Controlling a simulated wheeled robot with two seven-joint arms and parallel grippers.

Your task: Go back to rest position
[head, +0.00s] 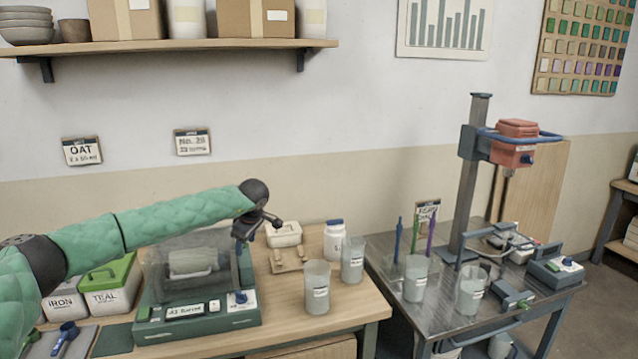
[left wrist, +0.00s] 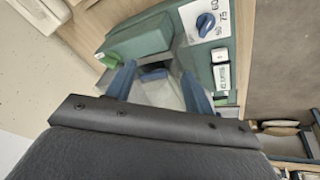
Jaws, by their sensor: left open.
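My left arm in its green padded sleeve reaches in from the left in the head view. Its gripper (head: 258,224) is open and empty, above the right end of the green-based balance (head: 205,322) with a clear cover. In the left wrist view the two blue fingers of the gripper (left wrist: 158,90) stand apart. Behind them are the balance's green housing (left wrist: 140,38) and its blue knob (left wrist: 206,24). My right gripper is not in either view.
Translucent buckets (head: 317,288) and a white jar (head: 334,242) stand right of the balance. Lidded tubs (head: 105,290) stand left. A metal table (head: 440,318) holds a mixer stand (head: 470,180) and more buckets. A shelf (head: 170,47) crosses the wall above.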

